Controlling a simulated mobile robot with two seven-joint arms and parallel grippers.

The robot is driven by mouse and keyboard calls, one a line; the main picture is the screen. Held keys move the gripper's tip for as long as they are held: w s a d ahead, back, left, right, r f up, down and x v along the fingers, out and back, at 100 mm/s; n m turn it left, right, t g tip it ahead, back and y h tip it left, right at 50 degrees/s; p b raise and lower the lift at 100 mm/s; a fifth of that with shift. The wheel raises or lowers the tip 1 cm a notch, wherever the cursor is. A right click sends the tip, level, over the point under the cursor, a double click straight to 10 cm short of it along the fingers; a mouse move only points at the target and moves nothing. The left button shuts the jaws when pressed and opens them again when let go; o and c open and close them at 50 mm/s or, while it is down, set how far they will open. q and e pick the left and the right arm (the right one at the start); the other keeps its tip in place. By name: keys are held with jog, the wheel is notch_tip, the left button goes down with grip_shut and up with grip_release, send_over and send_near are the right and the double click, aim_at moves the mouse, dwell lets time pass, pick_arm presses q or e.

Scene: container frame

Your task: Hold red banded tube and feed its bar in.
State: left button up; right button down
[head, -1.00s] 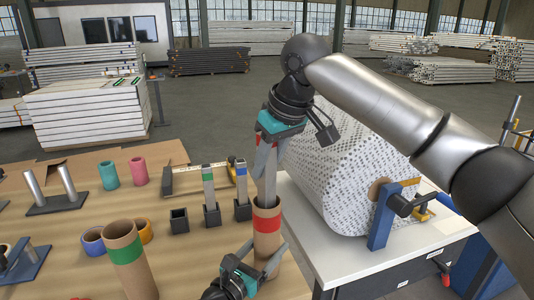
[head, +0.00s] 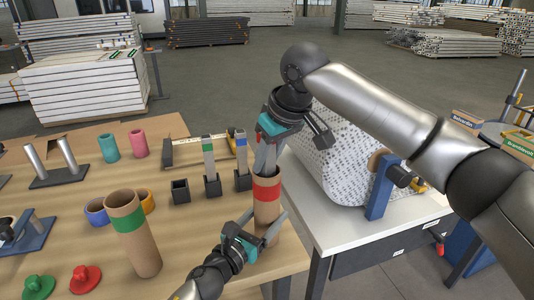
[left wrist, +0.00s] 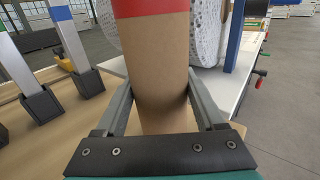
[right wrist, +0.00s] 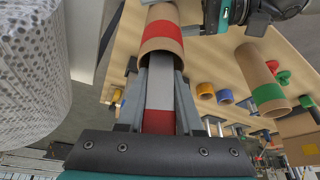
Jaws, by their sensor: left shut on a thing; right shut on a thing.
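The red banded tube (head: 267,190) stands upright near the table's right edge. My left gripper (head: 264,226) is shut around its lower part, below the red band; the left wrist view shows a finger on each side of the brown tube (left wrist: 158,75). My right gripper (head: 267,164) is just above the tube's mouth, shut on a grey bar with a red end (right wrist: 160,90). In the right wrist view the bar's far part is inside the tube's open mouth (right wrist: 162,42). The depth of the bar inside is hidden.
A green banded tube (head: 130,230) stands to the left. Green (head: 38,288) and red (head: 86,278) caps lie at the front. Bars stand in dark sockets (head: 212,186) behind. A large wrapped roll (head: 335,180) is on the white bench to the right.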

pick_arm(q)
jog(key=shift+d, duration=0.1)
pick_arm(e)
jog(key=shift+d+f, duration=0.1)
jog(key=shift+f, duration=0.2)
jog(key=c, duration=0.8)
grip_release()
jog(key=shift+f, duration=0.1)
jog(key=o, duration=0.3)
jog(key=shift+s+r, duration=0.15)
jog(key=shift+r, duration=0.2)
jog(key=v, duration=1.2)
jog(key=shift+w, duration=0.25)
pick_arm(q)
jog(key=o, duration=1.5)
jog(key=shift+o, duration=0.2)
